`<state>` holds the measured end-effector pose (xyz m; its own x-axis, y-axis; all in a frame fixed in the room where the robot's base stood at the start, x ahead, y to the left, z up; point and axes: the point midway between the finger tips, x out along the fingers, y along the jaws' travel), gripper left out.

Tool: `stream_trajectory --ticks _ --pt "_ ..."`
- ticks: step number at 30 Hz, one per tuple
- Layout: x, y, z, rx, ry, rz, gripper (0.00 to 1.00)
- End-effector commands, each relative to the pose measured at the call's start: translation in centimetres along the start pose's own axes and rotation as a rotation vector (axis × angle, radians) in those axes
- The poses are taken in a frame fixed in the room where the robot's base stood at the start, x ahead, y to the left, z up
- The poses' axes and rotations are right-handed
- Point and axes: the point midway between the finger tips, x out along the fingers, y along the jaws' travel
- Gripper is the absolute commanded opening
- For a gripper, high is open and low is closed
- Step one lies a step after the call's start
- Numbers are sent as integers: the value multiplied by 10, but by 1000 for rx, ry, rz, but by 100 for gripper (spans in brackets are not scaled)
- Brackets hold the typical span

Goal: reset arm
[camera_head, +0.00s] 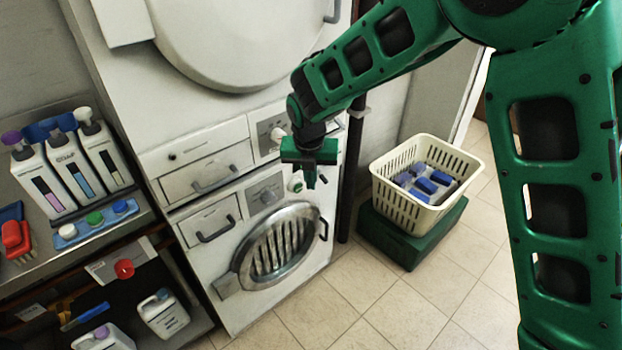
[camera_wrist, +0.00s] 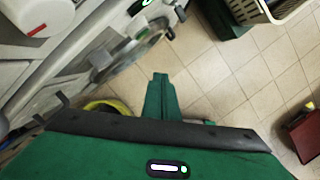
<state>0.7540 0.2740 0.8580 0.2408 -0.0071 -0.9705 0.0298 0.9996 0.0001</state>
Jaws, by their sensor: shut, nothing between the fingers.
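My gripper (camera_head: 310,181) hangs in front of the white stacked machines at the middle of the head view, fingers pointing down. It is shut and empty. In the wrist view its green fingers (camera_wrist: 160,95) are together, with tiled floor beyond them. My green arm reaches in from the upper right of the head view. The gripper appears apart from the machine front, though the exact gap cannot be told.
The lower machine (camera_head: 205,215) has a round barred door (camera_head: 275,252). A cream basket (camera_head: 432,210) with blue items stands on a green box (camera_head: 410,238). A shelf (camera_head: 75,255) with bottles stands left. Tiled floor (camera_head: 375,310) is clear in front.

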Motion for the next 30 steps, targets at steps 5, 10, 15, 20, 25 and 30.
stream_trajectory --ticks 5,10,15,20,25,30 --pt "-10 -1 1 -1 0 0 0" --pt "-15 -14 4 55 2 -5 0" --pt "-38 -84 14 388 13 -36 0" --pt "-71 -179 7 873 23 -82 0" --pt "-103 -268 -20 1389 25 -134 0" --pt "-132 -343 -66 1905 15 -190 0"
